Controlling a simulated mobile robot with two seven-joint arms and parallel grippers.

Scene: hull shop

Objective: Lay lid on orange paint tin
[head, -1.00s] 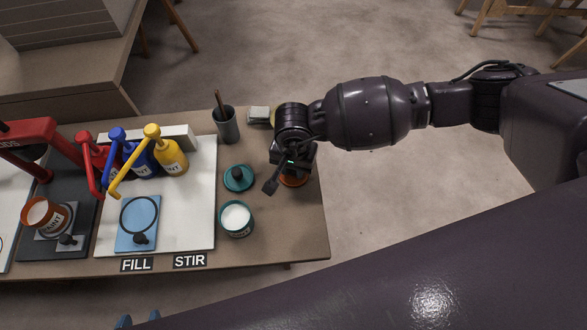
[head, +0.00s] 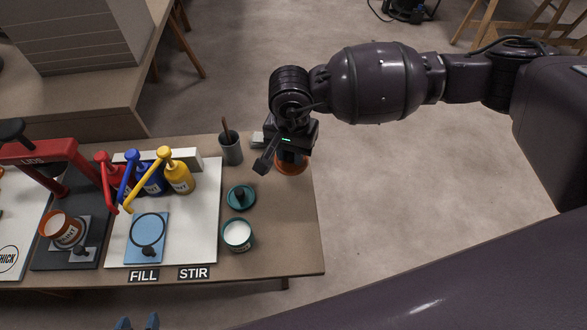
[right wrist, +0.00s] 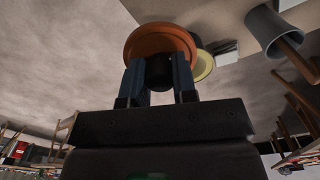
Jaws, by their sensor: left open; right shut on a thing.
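The orange lid (head: 291,165) is at the table's back right corner, below my right gripper in the head view. In the right wrist view my right gripper (right wrist: 160,78) is shut on the black knob of the orange lid (right wrist: 158,42). The lid appears clear of the table. The orange paint tin (head: 64,231) stands open on the dark base of the red lids press at the left, well away from the lid.
A teal lid (head: 241,197) and an open teal tin (head: 238,235) stand right of the white board. A pale yellow round thing (right wrist: 204,66) lies behind the orange lid.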

